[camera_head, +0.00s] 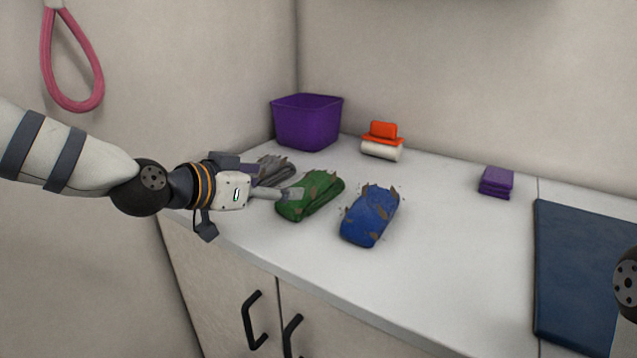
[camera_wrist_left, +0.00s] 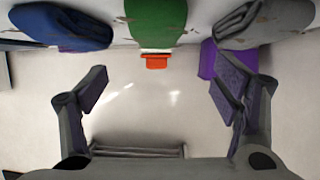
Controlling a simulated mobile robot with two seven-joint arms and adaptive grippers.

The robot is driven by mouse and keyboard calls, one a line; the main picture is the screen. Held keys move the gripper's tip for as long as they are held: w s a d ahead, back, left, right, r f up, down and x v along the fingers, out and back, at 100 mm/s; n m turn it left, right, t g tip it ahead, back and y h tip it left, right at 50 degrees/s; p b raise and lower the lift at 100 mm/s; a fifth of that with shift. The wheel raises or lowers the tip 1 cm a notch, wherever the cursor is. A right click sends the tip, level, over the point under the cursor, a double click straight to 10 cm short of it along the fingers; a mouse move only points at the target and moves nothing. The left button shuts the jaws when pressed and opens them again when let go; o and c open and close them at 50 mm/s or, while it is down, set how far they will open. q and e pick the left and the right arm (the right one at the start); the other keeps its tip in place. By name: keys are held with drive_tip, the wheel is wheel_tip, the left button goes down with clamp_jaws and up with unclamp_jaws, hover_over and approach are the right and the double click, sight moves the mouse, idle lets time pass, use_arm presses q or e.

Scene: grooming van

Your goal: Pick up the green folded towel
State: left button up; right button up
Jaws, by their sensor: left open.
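The green folded towel (camera_head: 312,194) lies on the white counter with brown flecks on it, between a grey towel (camera_head: 274,170) and a blue towel (camera_head: 370,215). My left gripper (camera_head: 278,181) is open and empty at the green towel's left end. One finger overlaps the green towel in the head view, and the other is by the grey towel; contact cannot be told. In the left wrist view the green towel (camera_wrist_left: 155,20) is at the top centre, lined up with the gap between the spread fingers (camera_wrist_left: 160,88). My right gripper is out of view.
A purple bin (camera_head: 307,122) stands behind the towels. An orange-and-white object (camera_head: 382,140) and purple folded cloths (camera_head: 496,182) sit farther right. A dark blue mat (camera_head: 585,270) covers the counter's right. Cabinet handles (camera_head: 253,320) project in front. The counter's middle is clear.

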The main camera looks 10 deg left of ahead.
sight(307, 184)
use_arm(q)
drive_tip(key=x, duration=0.3)
drive_tip(key=f+b+x, duration=0.1)
drive_tip(key=x, duration=0.3)
drive_tip(key=b+x, duration=0.1)
drive_tip(key=x, duration=0.2)
drive_tip(key=shift+s+d+f, duration=0.1)
drive_tip(key=shift+s+f, duration=0.05)
drive_tip(key=shift+f, duration=0.25)
drive_tip(key=shift+w+d, duration=0.1)
drive_tip(key=shift+w, duration=0.1)
drive_tip(key=shift+r, duration=0.25)
drive_tip(key=c, duration=1.2)
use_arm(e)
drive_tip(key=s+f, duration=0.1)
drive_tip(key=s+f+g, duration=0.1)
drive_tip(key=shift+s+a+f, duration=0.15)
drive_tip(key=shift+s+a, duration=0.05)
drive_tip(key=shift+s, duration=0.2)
